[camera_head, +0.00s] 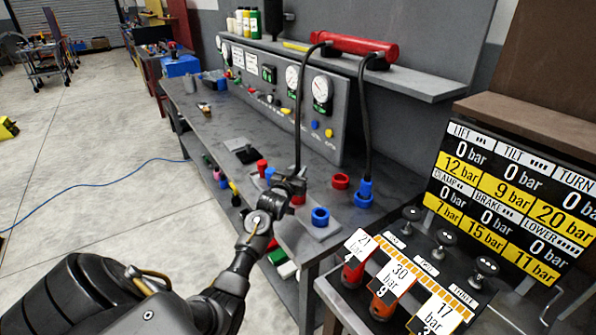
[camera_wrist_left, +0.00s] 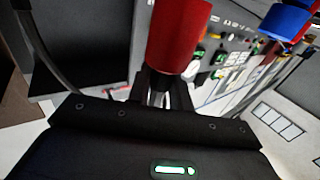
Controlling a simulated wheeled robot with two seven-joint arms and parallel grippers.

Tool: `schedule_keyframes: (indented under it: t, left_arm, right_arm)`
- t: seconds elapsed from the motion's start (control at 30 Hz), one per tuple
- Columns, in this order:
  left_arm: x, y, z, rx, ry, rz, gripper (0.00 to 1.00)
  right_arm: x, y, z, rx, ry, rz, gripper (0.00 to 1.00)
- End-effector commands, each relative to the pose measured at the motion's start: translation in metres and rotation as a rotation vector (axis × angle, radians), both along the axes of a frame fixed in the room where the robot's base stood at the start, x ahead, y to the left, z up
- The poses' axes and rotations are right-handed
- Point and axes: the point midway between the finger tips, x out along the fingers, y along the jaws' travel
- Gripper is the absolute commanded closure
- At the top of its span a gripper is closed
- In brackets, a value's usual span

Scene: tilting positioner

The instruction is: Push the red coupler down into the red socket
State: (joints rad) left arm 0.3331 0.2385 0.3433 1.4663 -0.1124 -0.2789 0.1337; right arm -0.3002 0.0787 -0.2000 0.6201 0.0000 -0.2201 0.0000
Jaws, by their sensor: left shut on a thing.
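My left gripper (camera_head: 292,186) is over the front part of the bench, shut on the red coupler (camera_head: 298,199). In the head view the gripper hides most of the coupler, and a black hose rises from it. In the left wrist view the coupler (camera_wrist_left: 178,38) is a red cylinder at the fingers (camera_wrist_left: 165,88). A red ring-shaped socket (camera_head: 341,181) is on the bench to the right of the gripper. I cannot tell whether the coupler touches anything below it. My right gripper is not in view.
A blue ring socket (camera_head: 320,216) is just right of and below the gripper. A blue coupler (camera_head: 364,193) on a second hose stands farther right. A gauge panel (camera_head: 300,100) is behind. A pressure display (camera_head: 510,200) and valve knobs (camera_head: 447,237) are at the right.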

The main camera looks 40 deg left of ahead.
Motion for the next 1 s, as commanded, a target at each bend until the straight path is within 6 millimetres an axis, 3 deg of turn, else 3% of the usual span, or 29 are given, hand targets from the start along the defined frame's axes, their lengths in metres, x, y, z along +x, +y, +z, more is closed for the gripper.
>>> schedule_keyframes:
  t: [0.37, 0.4, 0.6, 0.87, 1.0]
  left_arm:
    - [0.000, 0.000, -0.009, 0.001, -0.002, 0.000, 1.00]
    - [0.000, 0.000, -0.009, 0.001, -0.003, 0.000, 0.76]
    - [0.000, 0.000, -0.009, 0.000, -0.001, 0.000, 0.54]
    - [-0.001, 0.000, -0.011, -0.001, 0.002, 0.000, 0.54]
    - [-0.012, -0.004, -0.012, 0.000, 0.002, 0.000, 0.54]
  right_arm:
    - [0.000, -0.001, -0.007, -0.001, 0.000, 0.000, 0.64]
    - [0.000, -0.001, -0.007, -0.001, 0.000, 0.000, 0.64]
    - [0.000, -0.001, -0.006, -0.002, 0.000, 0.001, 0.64]
    - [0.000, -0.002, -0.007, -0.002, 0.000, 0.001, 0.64]
    - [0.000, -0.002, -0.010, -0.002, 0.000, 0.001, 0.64]
